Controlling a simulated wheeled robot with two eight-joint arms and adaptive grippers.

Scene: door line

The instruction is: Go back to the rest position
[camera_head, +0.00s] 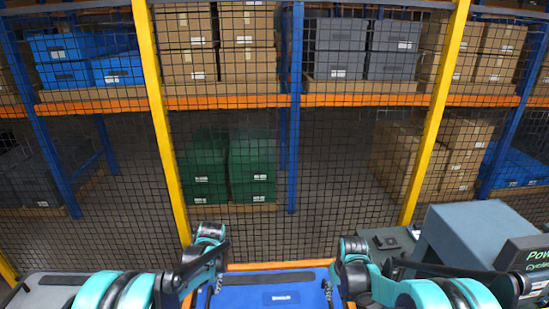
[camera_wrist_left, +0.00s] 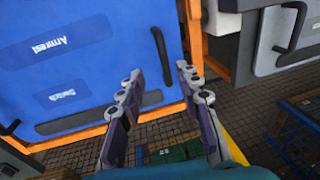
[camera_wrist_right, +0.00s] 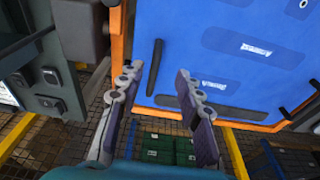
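A blue door panel (camera_head: 275,290) in an orange frame stands at the bottom middle of the head view, between my two arms. In the left wrist view the blue panel (camera_wrist_left: 80,70) fills the upper left, with dark strips and labels. In the right wrist view the panel (camera_wrist_right: 230,60) fills the upper right. My left gripper (camera_wrist_left: 160,78) is open, with nothing between its fingers, in front of the panel's edge area. My right gripper (camera_wrist_right: 158,82) is open and empty near the panel's other side. In the head view the fingertips are hard to make out.
A black mesh fence with yellow posts (camera_head: 164,130) stands ahead. Behind it are racks with blue, brown, grey and green boxes (camera_head: 228,170). A grey-blue machine (camera_head: 470,235) stands close on the right. A grey panel (camera_head: 45,290) lies at the lower left.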

